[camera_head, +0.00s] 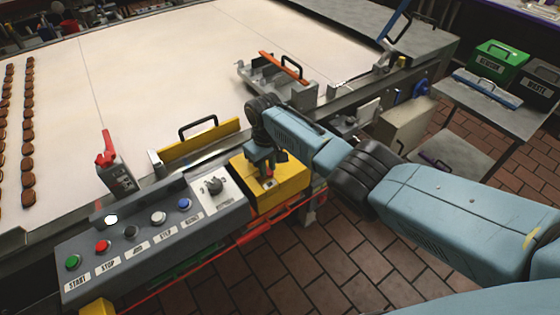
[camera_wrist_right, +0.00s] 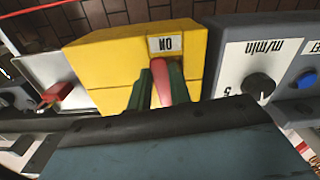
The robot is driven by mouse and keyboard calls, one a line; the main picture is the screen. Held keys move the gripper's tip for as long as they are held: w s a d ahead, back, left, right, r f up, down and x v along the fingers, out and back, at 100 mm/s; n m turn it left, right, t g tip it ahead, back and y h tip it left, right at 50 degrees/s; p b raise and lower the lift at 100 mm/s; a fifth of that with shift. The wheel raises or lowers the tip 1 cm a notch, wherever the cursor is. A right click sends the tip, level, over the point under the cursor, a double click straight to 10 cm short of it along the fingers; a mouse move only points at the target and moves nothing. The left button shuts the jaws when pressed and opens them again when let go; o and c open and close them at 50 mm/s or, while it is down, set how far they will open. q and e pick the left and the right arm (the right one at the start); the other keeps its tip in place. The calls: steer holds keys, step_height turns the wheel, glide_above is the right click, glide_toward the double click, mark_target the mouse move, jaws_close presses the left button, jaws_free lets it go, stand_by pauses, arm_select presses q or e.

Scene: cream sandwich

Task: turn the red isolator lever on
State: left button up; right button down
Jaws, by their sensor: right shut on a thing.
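The red isolator lever (camera_wrist_right: 165,82) is on the front of a yellow box (camera_wrist_right: 102,62), between the two green fingers of my right gripper (camera_wrist_right: 155,92). The fingers are shut on it. One end of the lever lies close to the white ON label (camera_wrist_right: 165,44), which appears upside down in the wrist view. In the head view my right gripper (camera_head: 263,160) reaches down to the yellow box (camera_head: 287,188) at the right end of the control panel; it hides most of the lever there. My left gripper is not in view.
The grey control panel (camera_head: 150,245) with several buttons and a black speed knob (camera_head: 213,186) adjoins the yellow box. Behind are a yellow guard with a black handle (camera_head: 200,143) and the wide pale conveyor belt (camera_head: 180,70). A red-topped grey device (camera_head: 118,178) stands at the belt's edge.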

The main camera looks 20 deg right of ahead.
steer(key=shift+s+a+m, duration=0.2)
steer(key=shift+a+m, duration=0.3)
steer(key=shift+m, duration=0.2)
steer(key=c, duration=1.3)
jaws_free()
steer(key=shift+r, duration=0.1)
steer(key=shift+r+p, duration=1.1)
steer(key=shift+r, duration=5.55)
